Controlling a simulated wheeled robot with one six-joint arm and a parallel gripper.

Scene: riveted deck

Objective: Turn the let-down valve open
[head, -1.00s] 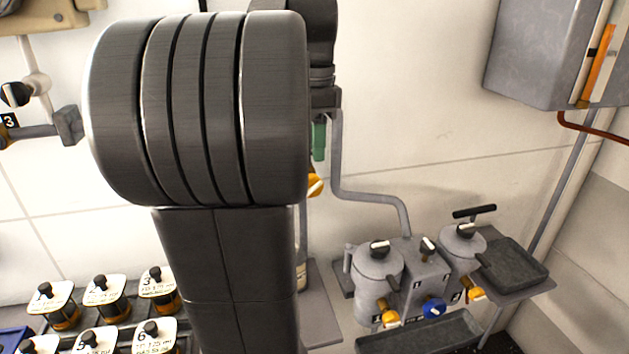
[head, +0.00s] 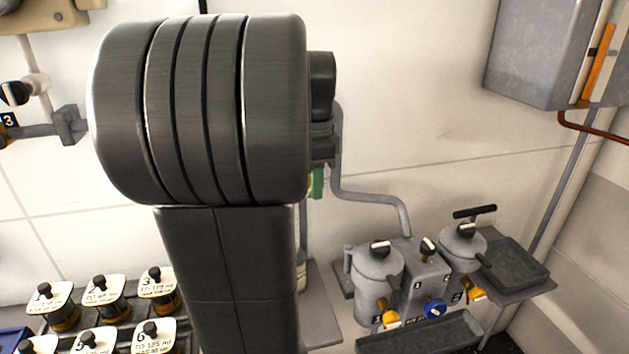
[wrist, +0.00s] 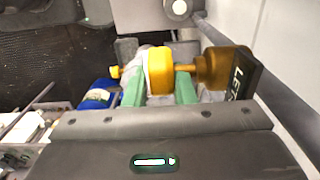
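The let-down valve shows in the wrist view as a brass body (wrist: 222,68) with a rounded yellow handle (wrist: 160,70) on a short stem. A dark plate (wrist: 246,82) lettered "LET…" stands at its right, partly cut off. My gripper (wrist: 160,91) has green fingers on the left and right of the yellow handle. Almost no gap shows between fingers and handle, but I cannot tell whether they press on it. In the head view my arm hides most of the valve, and only a bit of green finger (head: 318,183) shows beside it.
A bench holds grey canisters (head: 376,272) with yellow taps and a blue knob (head: 434,308) at right. Several labelled jars (head: 104,290) stand at lower left. A grey pipe (head: 370,197) runs down the wall. A blue object (wrist: 97,95) lies left of my fingers in the wrist view.

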